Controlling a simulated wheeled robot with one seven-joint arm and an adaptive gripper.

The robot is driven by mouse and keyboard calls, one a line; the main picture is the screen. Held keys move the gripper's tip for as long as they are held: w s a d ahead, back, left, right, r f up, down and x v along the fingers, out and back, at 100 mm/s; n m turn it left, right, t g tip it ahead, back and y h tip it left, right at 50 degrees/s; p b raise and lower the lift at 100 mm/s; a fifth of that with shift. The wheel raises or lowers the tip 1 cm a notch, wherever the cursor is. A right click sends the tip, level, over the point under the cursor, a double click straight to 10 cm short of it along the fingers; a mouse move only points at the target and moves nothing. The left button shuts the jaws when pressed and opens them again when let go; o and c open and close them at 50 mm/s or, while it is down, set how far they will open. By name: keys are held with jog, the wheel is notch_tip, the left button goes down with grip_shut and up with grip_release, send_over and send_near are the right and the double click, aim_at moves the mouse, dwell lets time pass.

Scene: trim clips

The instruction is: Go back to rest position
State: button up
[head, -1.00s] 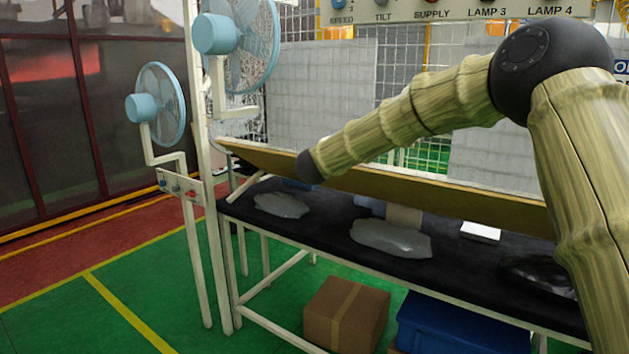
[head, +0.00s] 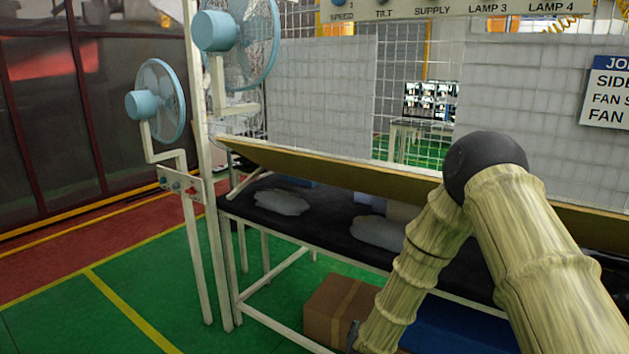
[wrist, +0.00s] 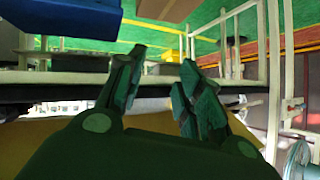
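My arm reaches in from the right of the head view, bent at a black elbow joint. Its forearm now points down in front of the bench. Only a small dark part near the wrist end shows at the bottom edge, so my gripper is mostly out of that view. In the wrist view, which looks upside down, my gripper (wrist: 163,60) shows two dark green fingers standing apart. Nothing is held between them. The workbench (head: 268,228) with its black top stands behind the arm.
Grey clip bags (head: 282,202) lie on the bench. A cardboard box (head: 335,305) and a blue bin (head: 455,328) sit beneath it, close behind my forearm. The green floor (head: 150,275) at left is clear.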

jog(key=s+d+f+n+g, duration=0.1)
jog(key=s+d+f+g, duration=0.1)
jog(key=s+f, duration=0.45)
jog(key=s+d+f+n+g+y, duration=0.15)
jog(key=s+f, duration=0.25)
jog(key=s, duration=0.6)
jog(key=s+d+f+n+g, duration=0.1)
jog(key=s+f+g, duration=0.1)
jog(key=s+f, duration=0.5)
jog(key=s+d+g, duration=0.2)
jog(key=s+g, duration=0.1)
jog(key=s, duration=1)
jog(key=s+d+n+g, duration=0.1)
jog(key=s+d+g, duration=0.1)
jog(key=s, duration=1)
jog(key=shift+s+d+f+g, duration=0.15)
jog(key=shift+s+f+g, duration=0.2)
jog(key=shift+s+g, duration=0.1)
